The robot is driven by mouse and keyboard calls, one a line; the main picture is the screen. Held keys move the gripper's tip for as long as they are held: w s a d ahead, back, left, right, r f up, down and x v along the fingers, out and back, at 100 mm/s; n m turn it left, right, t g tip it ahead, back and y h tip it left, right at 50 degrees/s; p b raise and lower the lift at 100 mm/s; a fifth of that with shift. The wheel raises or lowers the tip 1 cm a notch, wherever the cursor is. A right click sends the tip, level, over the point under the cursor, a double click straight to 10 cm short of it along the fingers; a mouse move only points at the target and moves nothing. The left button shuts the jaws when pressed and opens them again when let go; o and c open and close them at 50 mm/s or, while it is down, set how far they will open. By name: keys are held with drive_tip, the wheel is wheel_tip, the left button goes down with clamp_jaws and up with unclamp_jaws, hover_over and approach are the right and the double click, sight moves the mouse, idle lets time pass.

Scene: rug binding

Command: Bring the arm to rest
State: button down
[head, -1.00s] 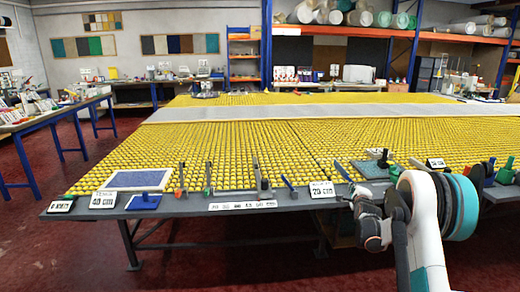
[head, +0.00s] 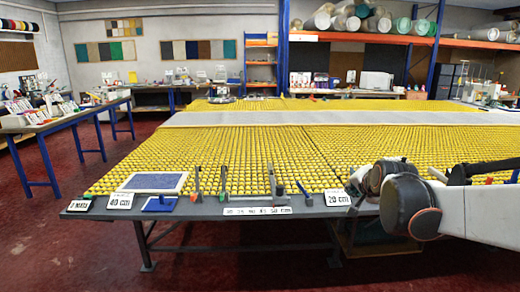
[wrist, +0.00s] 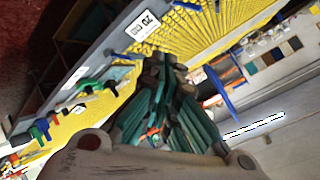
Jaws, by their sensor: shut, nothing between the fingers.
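My arm (head: 462,212) reaches in from the right edge of the head view, over the near right corner of the table. Its links hide that corner, and my gripper does not clearly show there. In the wrist view my gripper (wrist: 165,72) has dark tips and teal fingers drawn together, with nothing held between them. The table edge and the 20 cm label (wrist: 143,25) show tilted beyond the fingers. I cannot tell how far the tips are from the table.
The long table (head: 185,208) has a yellow studded top. Along its front edge lie a framed pad (head: 153,181), a blue pad (head: 159,204), a 40 cm card (head: 120,201) and several hand tools. A side bench (head: 68,122) stands left. The red floor at front left is clear.

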drive_tip(key=s+a+f+n+g, duration=0.1)
drive_tip(key=s+a+f+n, duration=0.1)
drive_tip(key=s, duration=0.9)
drive_tip(key=s+a+f+n+g, duration=0.2)
drive_tip(key=s+n, duration=0.3)
drive_tip(key=s, duration=0.6)
drive_tip(key=s+a+f+n+g, duration=0.1)
drive_tip(key=s+a+f+n, duration=0.2)
drive_tip(key=s, duration=0.8)
drive_tip(key=shift+a+f+n+y, duration=0.25)
drive_tip(key=shift+f+n+y, duration=0.15)
